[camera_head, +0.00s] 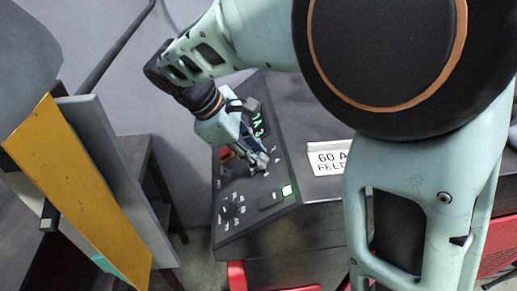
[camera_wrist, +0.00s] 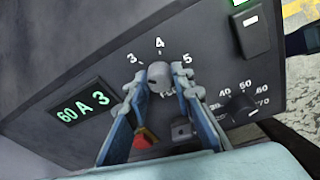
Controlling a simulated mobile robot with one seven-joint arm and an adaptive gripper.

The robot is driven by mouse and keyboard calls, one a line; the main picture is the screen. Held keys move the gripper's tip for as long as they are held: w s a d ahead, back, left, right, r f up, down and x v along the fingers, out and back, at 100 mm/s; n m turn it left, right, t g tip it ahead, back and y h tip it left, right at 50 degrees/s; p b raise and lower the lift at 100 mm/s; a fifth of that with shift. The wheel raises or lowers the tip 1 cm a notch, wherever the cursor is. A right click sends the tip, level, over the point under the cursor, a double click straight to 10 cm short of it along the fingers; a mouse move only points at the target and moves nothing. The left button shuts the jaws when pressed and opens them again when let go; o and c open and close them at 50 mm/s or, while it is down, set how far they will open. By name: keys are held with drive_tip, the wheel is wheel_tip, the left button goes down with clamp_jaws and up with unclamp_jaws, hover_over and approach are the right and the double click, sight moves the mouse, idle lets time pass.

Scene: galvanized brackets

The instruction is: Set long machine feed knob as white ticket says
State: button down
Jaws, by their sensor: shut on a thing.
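The white ticket (camera_head: 325,160) stands at the back of the dark bench in the head view. Its visible text reads like "60 A" above "FEED", and my arm hides its right part. A grey knob (camera_wrist: 160,75) sits on the dark control panel (camera_wrist: 75,75), with the marks 3, 4 and 5 around it. My gripper (camera_wrist: 162,88) is shut on this knob, one blue finger on each side; it also shows over the panel in the head view (camera_head: 261,163). The knob's pointer is not clear. The panel's green display (camera_wrist: 83,113) reads "60 A 3".
A black knob (camera_wrist: 241,107) marked 40 to 70 lies to the right in the wrist view. A red button (camera_wrist: 143,139) is close to the fingers. A switch with a green light (camera_wrist: 252,33) is at upper right. A yellow board (camera_head: 80,190) stands left of the panel.

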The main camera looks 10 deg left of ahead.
drive_tip(key=shift+m+b, duration=0.45)
drive_tip(key=shift+m, duration=0.55)
drive_tip(key=c, duration=1.7)
unclamp_jaws()
drive_tip(key=shift+o, duration=0.2)
drive_tip(key=shift+s+r, duration=0.1)
drive_tip(key=v, duration=1.2)
drive_tip(key=shift+s+a, duration=0.15)
